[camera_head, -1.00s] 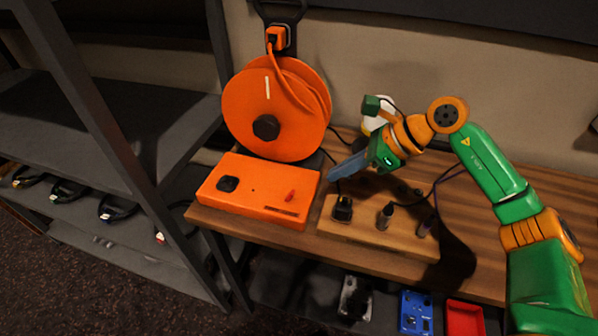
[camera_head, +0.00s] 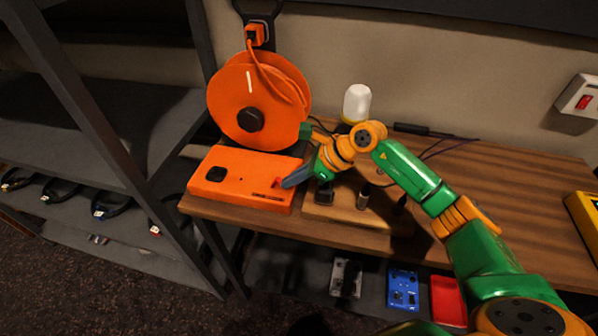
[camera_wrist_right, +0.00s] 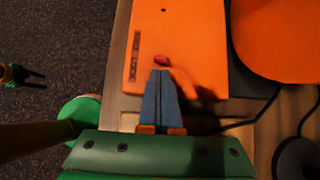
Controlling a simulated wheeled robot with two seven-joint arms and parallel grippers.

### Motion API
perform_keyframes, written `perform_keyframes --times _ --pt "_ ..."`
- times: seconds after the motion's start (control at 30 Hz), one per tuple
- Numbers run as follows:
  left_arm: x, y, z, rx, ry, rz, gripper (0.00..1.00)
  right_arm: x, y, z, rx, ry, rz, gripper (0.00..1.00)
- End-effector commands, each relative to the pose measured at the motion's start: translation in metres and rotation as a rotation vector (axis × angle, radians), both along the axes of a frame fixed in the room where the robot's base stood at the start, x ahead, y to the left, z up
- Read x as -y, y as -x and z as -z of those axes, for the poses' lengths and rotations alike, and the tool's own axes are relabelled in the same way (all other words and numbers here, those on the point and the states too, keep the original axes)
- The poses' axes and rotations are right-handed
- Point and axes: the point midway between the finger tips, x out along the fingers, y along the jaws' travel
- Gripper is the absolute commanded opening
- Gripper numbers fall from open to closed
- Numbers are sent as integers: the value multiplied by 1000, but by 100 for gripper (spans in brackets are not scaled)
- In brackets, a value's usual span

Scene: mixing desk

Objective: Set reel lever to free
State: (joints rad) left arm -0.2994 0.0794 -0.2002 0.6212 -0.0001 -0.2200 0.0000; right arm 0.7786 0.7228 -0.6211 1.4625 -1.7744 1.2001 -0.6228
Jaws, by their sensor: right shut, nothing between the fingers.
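The orange cable reel (camera_head: 258,100) stands at the back left of the bench, with a dark hub knob. In front of it lies the orange control box (camera_head: 232,190) with a black knob and a small red lever (camera_head: 277,182) near its right end. My right gripper (camera_head: 288,184) is shut and empty, its blue fingertips at the red lever. In the right wrist view the shut fingers (camera_wrist_right: 160,75) lie just below the red lever (camera_wrist_right: 161,59); whether they touch it I cannot tell. The gripper hides part of the box's right end.
A wooden block (camera_head: 343,214) with dark connectors stands right of the box, beneath my right arm. A white lamp (camera_head: 357,103) is behind it. A yellow case (camera_head: 586,222) sits at the far right. Trays lie on the shelf below.

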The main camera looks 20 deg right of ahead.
Motion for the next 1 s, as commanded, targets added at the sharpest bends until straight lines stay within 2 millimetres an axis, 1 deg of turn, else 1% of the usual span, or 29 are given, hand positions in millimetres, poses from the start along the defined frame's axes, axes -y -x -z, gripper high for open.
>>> perform_keyframes --times 0.33,1.0 --pt "0 0 -1 -1 0 0 50 0 0 -1 -2 4 -1 0" --pt "0 1 -13 -2 0 0 50 -4 -3 -7 -71 107 -2 0"
